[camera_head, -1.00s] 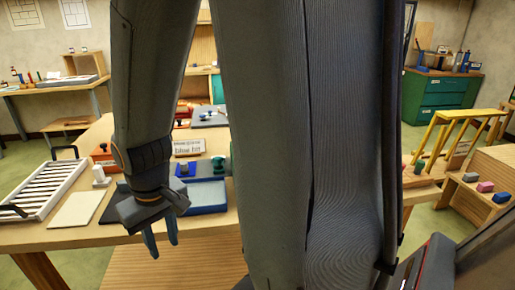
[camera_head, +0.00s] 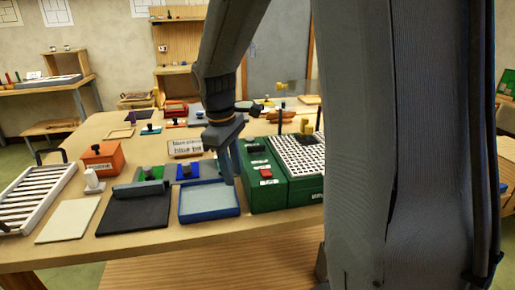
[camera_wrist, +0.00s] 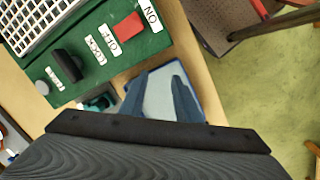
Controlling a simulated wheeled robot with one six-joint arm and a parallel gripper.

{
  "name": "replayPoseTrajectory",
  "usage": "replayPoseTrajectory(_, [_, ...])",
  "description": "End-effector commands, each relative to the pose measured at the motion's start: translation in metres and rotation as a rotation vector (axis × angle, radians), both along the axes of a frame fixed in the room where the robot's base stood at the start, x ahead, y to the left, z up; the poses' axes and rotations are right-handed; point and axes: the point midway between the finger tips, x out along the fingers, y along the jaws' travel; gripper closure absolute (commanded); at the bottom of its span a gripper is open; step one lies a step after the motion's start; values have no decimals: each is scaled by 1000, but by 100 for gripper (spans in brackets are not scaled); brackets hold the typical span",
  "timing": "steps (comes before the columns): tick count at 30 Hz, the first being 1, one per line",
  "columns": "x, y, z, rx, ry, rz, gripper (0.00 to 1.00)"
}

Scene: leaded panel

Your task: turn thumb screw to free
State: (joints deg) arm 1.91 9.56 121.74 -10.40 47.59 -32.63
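The green machine (camera_head: 268,188) has a white grid top, a red switch (camera_wrist: 129,28), a black raised knob (camera_wrist: 68,66) and a small grey knob (camera_wrist: 42,87), with small white labels beside them. A dark knob also shows on its top in the head view (camera_head: 253,148). I cannot tell for sure which part is the thumb screw. My gripper (camera_wrist: 160,77) is open and empty, with a gap between its two blue-grey fingers. In the head view my gripper (camera_head: 231,182) points down just left of the machine, over the edge of the blue tray (camera_head: 190,217). It appears apart from the knobs.
Left of the blue tray lie a black slab (camera_head: 125,215), a cream board (camera_head: 67,221) and a slatted white rack (camera_head: 35,200). Thin posts rise by the grid. The table's front strip is clear.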

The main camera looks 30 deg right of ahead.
Motion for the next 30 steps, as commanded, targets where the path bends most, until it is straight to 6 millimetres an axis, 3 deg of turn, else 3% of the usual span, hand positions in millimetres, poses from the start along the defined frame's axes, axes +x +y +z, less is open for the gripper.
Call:
replayPoseTrajectory(1, [24, -12, 5, -32, 25, 89, 70])
replayPoseTrajectory(6, [77, -55, 43, -139, 153, 386, 70])
replayPoseTrajectory(10, [98, -77, 66, -185, 232, 524, 70])
replayPoseTrajectory(14, [105, -88, 79, -204, 277, 589, 70])
replayPoseTrajectory(19, [104, -96, 70, -208, 293, 606, 70])
replayPoseTrajectory(30, [98, -115, 21, -206, 290, 603, 70])
